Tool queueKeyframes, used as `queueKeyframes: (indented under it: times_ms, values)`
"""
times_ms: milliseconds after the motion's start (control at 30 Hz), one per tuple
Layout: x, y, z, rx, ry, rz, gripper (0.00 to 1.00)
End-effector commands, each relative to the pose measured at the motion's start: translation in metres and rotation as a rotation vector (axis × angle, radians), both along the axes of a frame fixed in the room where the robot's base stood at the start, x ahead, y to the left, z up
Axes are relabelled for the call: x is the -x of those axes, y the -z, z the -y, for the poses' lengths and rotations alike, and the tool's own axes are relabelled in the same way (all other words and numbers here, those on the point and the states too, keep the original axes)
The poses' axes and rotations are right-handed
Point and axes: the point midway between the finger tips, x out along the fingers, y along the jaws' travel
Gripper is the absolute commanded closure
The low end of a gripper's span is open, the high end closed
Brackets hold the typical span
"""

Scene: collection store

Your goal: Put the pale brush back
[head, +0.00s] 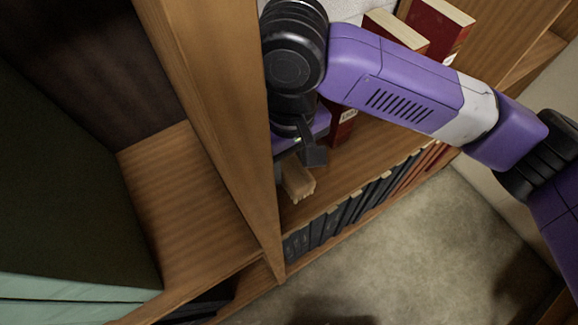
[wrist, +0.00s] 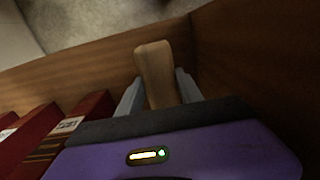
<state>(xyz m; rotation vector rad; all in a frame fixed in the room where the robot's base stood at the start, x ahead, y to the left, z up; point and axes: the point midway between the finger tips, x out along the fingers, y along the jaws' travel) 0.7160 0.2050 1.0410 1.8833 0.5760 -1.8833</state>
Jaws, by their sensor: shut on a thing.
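The pale brush (head: 297,178) shows in the head view below my gripper, over the wooden shelf and close to the upright divider. It has a light wooden back and short bristles on its underside. In the wrist view the brush (wrist: 156,73) stands out between the two grey fingers. My gripper (wrist: 158,92) is shut on it. In the head view my gripper (head: 297,162) is inside the shelf bay, and its fingers are partly hidden. I cannot tell whether the brush touches the shelf board.
The wooden divider (head: 215,120) stands just left of my gripper. Red books (head: 343,122) stand on the same shelf to the right and behind. Dark and red books (head: 350,208) fill the shelf below. The shelf board (head: 375,150) has bare room right of the brush.

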Motion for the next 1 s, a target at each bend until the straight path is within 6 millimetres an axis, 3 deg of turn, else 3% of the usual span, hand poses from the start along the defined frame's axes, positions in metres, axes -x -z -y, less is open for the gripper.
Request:
queueKeyframes:
  times_ms: [333, 733, 767, 800, 867, 1000]
  values:
    - [-0.002, 0.032, -0.001, 0.001, 0.000, 0.000, 0.95]
    - [-0.002, 0.038, -0.002, -0.001, 0.000, -0.001, 0.95]
    - [-0.002, 0.038, -0.002, 0.000, 0.000, 0.000, 0.55]
    - [-0.002, 0.038, -0.002, 0.000, 0.000, 0.000, 0.47]
    - [-0.002, 0.038, -0.002, 0.000, 0.000, 0.000, 0.35]
    - [-0.002, 0.038, -0.002, 0.000, 0.000, 0.000, 0.35]
